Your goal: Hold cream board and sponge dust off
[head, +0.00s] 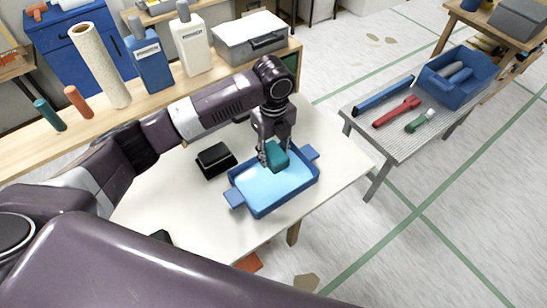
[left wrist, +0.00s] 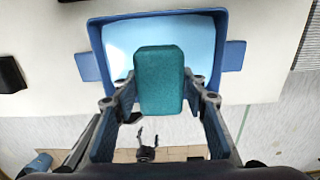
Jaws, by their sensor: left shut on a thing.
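My left gripper (head: 270,160) is shut on a teal sponge (head: 277,158). It holds the sponge over a blue tray (head: 262,212) with a light-blue inside, on a pale table (head: 340,160). In the left wrist view the sponge (left wrist: 159,80) sits between the two fingers, in front of the tray (left wrist: 92,66). I cannot tell whether the sponge touches the light-blue surface. I cannot pick out a cream board apart from the pale tabletop. My right gripper is not clear; a small dark two-pronged shape below the sponge in the left wrist view may be it.
A black box (head: 215,160) stands left of the tray. The wooden bench behind holds a paper roll (head: 101,64), a blue bottle (head: 149,56), a white bottle (head: 190,42) and a grey case (head: 249,36). A grey side table (head: 398,135) carries tools and a blue bin (head: 456,80).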

